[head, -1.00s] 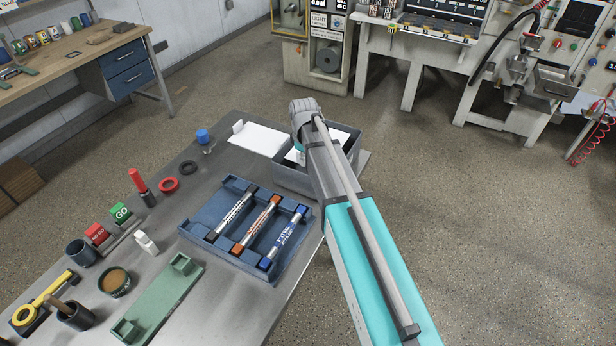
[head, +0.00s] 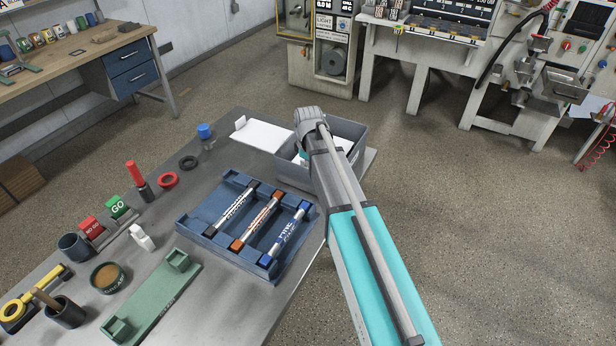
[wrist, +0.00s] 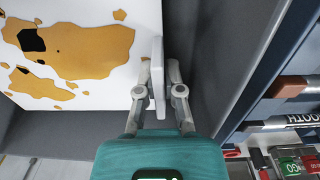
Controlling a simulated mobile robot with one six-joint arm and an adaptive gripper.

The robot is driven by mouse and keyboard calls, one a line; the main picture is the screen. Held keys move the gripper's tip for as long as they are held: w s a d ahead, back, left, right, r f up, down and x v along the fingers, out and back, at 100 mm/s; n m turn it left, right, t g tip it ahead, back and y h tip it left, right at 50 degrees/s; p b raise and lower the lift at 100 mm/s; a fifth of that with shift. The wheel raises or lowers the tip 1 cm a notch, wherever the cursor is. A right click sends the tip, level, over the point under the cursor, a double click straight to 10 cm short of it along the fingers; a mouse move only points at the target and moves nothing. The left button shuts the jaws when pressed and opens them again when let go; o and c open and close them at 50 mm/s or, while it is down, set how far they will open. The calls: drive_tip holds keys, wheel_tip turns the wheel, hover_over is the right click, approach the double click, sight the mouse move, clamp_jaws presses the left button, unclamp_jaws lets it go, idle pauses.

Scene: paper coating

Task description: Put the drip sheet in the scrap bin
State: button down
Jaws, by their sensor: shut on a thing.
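The drip sheet (wrist: 90,75) is white with brown patches and dark spots, and fills the upper left of the wrist view. My gripper (wrist: 158,92) is shut on its upright white tab at the sheet's right edge. In the head view, part of the sheet (head: 341,144) shows inside the grey scrap bin (head: 293,178), below the rim. The bin's grey wall (wrist: 205,60) is just right of the fingers in the wrist view. My arm hides the fingertips and part of the bin in the head view. I cannot tell whether the sheet touches the bin floor.
A green holder (head: 150,298), cups and GO/NO-GO blocks (head: 116,207) fill the left. Open floor lies right.

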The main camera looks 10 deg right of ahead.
drive_tip(key=shift+f+b, duration=1.9)
drive_tip(key=shift+f, duration=0.15)
drive_tip(key=c, duration=0.8)
unclamp_jaws()
drive_tip(key=shift+o, duration=0.2)
wheel_tip(320, 180, up, 12)
drive_tip(key=p, duration=1.2)
drive_tip(key=shift+s+a+r, duration=0.1)
drive_tip(key=shift+r, duration=0.1)
